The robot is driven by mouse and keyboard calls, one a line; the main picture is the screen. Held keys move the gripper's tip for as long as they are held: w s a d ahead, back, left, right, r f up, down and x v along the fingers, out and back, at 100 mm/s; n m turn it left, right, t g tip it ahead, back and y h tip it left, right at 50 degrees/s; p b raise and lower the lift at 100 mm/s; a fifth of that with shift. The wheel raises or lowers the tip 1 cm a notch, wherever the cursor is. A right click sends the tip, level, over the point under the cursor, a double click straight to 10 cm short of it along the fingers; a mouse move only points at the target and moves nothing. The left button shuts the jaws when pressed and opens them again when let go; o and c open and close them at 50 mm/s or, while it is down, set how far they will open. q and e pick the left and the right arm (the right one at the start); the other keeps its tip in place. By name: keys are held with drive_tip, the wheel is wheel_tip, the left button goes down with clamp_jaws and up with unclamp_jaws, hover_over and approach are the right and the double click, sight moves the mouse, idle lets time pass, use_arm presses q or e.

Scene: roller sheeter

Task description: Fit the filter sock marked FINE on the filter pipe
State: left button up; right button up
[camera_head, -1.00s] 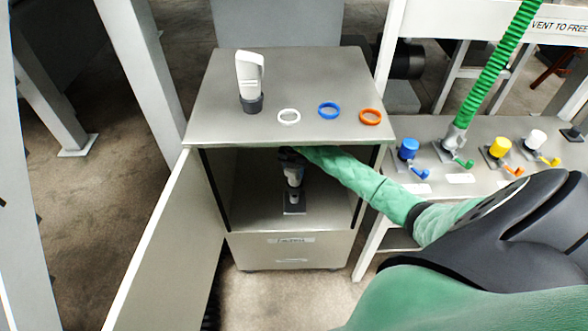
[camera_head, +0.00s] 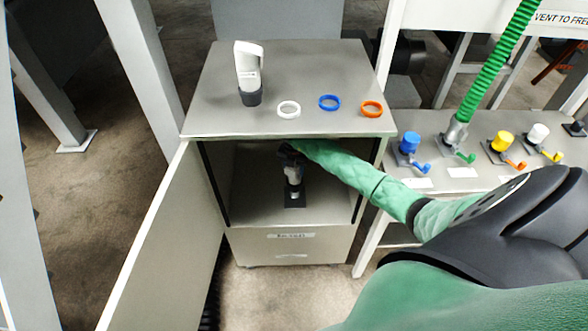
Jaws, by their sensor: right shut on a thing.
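The cabinet (camera_head: 290,127) stands with its door open. Inside it, my right gripper (camera_head: 291,155) reaches in under the top and is shut on a small pale, grey-white piece (camera_head: 293,173), seemingly a filter sock. The piece is upright, above or around a short upright pipe (camera_head: 295,190) on a dark base plate (camera_head: 296,201); I cannot tell whether it touches the pipe. No FINE mark is readable. My left gripper does not show.
White (camera_head: 289,114), blue (camera_head: 329,107) and orange (camera_head: 371,113) rings lie on the cabinet top. The open door (camera_head: 165,235) stands at the left. A bench with blue (camera_head: 410,142), yellow (camera_head: 502,141) and white (camera_head: 538,133) capped valves and a green hose (camera_head: 487,72) is at right.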

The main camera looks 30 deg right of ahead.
sight(294, 177)
drive_tip(key=shift+f, duration=0.1)
idle(0.5)
idle(0.3)
drive_tip(key=shift+f+b, duration=0.6)
drive_tip(key=shift+f, duration=0.15)
drive_tip(key=shift+f+b, duration=1.1)
drive_tip(key=shift+f, duration=0.5)
idle(1.2)
drive_tip(key=o, duration=1.5)
drive_tip(key=shift+r+p, duration=2.25)
drive_tip(key=shift+r, duration=1.7)
